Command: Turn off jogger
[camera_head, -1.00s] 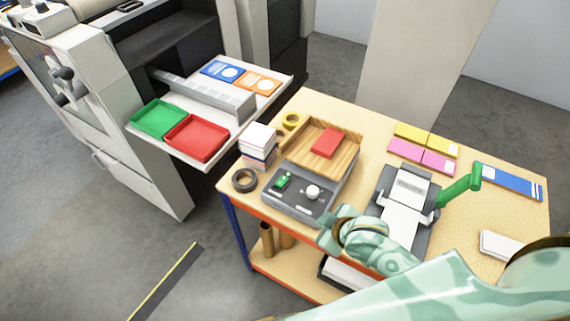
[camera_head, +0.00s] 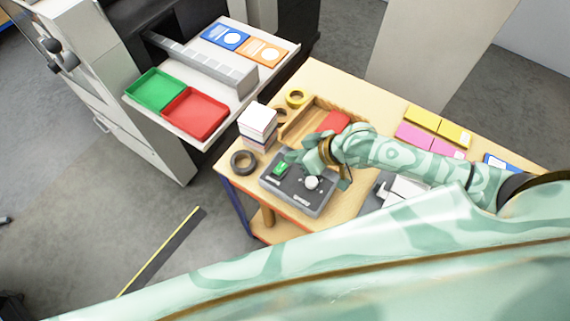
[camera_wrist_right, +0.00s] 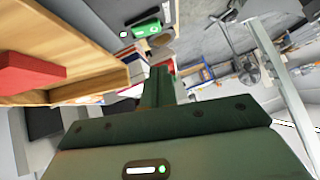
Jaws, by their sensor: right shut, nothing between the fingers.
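The jogger on the table has a wooden tray (camera_head: 292,131) holding a red block (camera_head: 335,122) and a grey control panel (camera_head: 305,199) in front. The panel carries a green switch (camera_head: 281,168) at its left and a white knob (camera_head: 311,183). My right gripper (camera_head: 291,157) is shut and empty, its tips just above and beside the green switch; I cannot tell whether they touch it. In the right wrist view the green switch (camera_wrist_right: 147,28) shows beyond the fingers (camera_wrist_right: 160,84), with the wooden tray (camera_wrist_right: 75,40) at left. My left gripper is out of view.
A paper stack (camera_head: 257,122), a black tape roll (camera_head: 243,162) and a yellow tape roll (camera_head: 297,98) lie close to the jogger. Green (camera_head: 155,91) and red (camera_head: 196,113) trays sit on the machine's shelf. My right arm partly covers a grey device (camera_head: 403,190).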

